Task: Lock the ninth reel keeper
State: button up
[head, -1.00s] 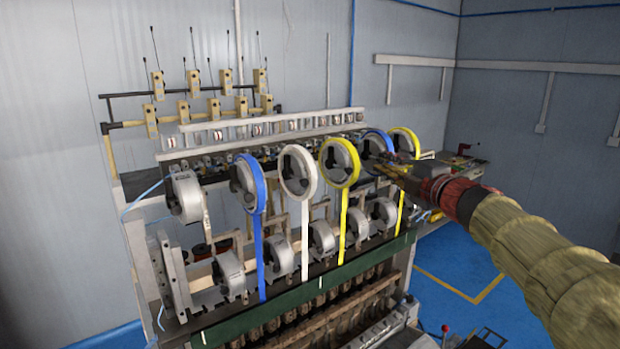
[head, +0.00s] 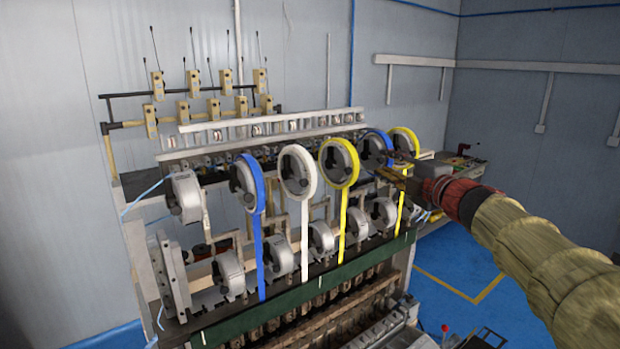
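The coil winder carries an upper row of reels: a blue reel (head: 247,183), a white reel (head: 299,171), a yellow reel (head: 339,163), a second blue reel (head: 376,150) and a second yellow reel (head: 404,141). Each shows a dark centre; the keepers are too small to tell locked from unlocked, and I cannot tell which is the ninth. My gripper (head: 399,160) reaches in from the right, just beside the second blue reel and in front of the second yellow reel's lower part. Its fingers are small and dark; I cannot tell their opening or any contact.
A lower row of grey reels (head: 283,255) stands beneath, with tapes hanging past them. A green bar (head: 290,299) runs along the machine's front. A bench (head: 462,167) stands behind my arm at right.

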jog(key=v, duration=0.7)
jog(key=shift+s, duration=0.2)
dwell(0.4)
jog(key=shift+a+f, duration=0.1)
